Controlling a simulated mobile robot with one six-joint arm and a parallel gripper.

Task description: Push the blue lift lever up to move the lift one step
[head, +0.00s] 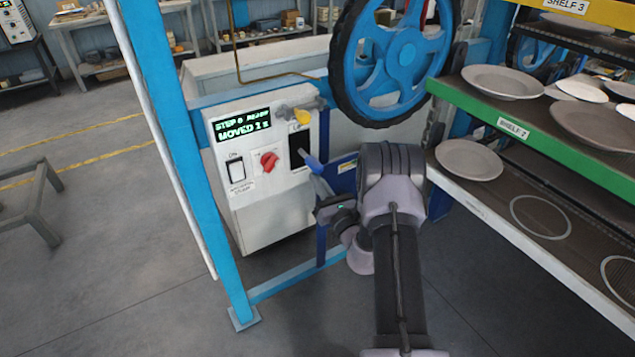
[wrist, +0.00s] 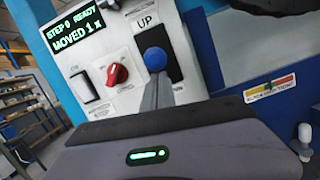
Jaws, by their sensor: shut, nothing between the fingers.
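The blue lift lever (head: 315,165) sticks out of a dark slot on the white control box, its blue knob towards my arm. In the wrist view the blue knob (wrist: 155,59) stands in front of the slot, below the UP label. My gripper (wrist: 157,88) is shut and empty, a narrow grey shape just below the knob. I cannot tell whether it touches the knob. The control box (head: 250,205) has a display (head: 242,124) reading "STEP 0 READY" and "MOVED 1 x".
A blue wheel (head: 400,60) stands behind. Shelves with plates (head: 470,160) are close on the right. A blue post (head: 165,130) stands left.

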